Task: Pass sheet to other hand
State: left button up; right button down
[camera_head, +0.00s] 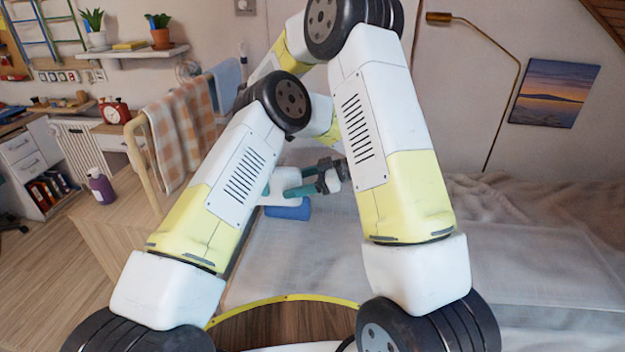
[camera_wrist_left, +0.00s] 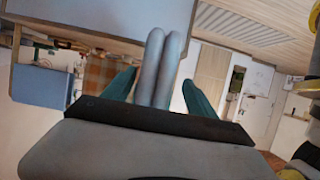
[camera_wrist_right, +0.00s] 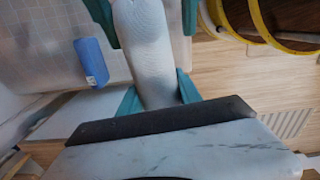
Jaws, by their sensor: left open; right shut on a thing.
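The sheet is a pale, thick roll. In the right wrist view the sheet (camera_wrist_right: 145,55) lies between the fingers of my right gripper (camera_wrist_right: 155,92), which is shut on it. In the left wrist view the sheet (camera_wrist_left: 160,68) shows as a grey doubled roll between the spread fingers of my left gripper (camera_wrist_left: 158,85), which is open around it. In the head view my left gripper (camera_head: 285,184) points left beside the white sheet (camera_head: 284,177).
A blue roll (camera_head: 288,210) lies on the pale bed (camera_head: 300,262); it also shows in the right wrist view (camera_wrist_right: 91,60). A checked towel (camera_head: 185,135) hangs on a wooden rail at left. A purple bottle (camera_head: 101,187) stands near it. The bed's right part is clear.

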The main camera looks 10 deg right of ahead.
pick_arm(q)
jog(key=shift+x, duration=1.45)
grip_shut()
pick_arm(e)
jog(key=shift+w, duration=0.1)
jog(key=c, duration=0.7)
grip_release()
